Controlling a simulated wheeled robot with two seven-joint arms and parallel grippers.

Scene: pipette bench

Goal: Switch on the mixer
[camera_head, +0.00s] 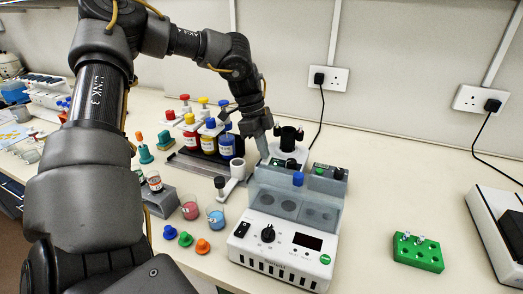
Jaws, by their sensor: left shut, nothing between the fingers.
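A small white device with a black cup-shaped top, which looks like the mixer (297,154), stands on the bench behind a larger white block unit. Its lower front is partly hidden by that unit, and I cannot make out its switch. My left gripper (265,155) points down just left of the mixer's black top, with its fingers together and nothing held. I cannot tell whether the fingertips touch the mixer. My right gripper is not in view.
The block unit (262,249) with a knob and display stands in front. A rack of coloured bottles (226,146) is to the left. Cups (216,217) and coloured caps (203,246) lie front left. A green rack (418,254) is at right, with clear bench around it.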

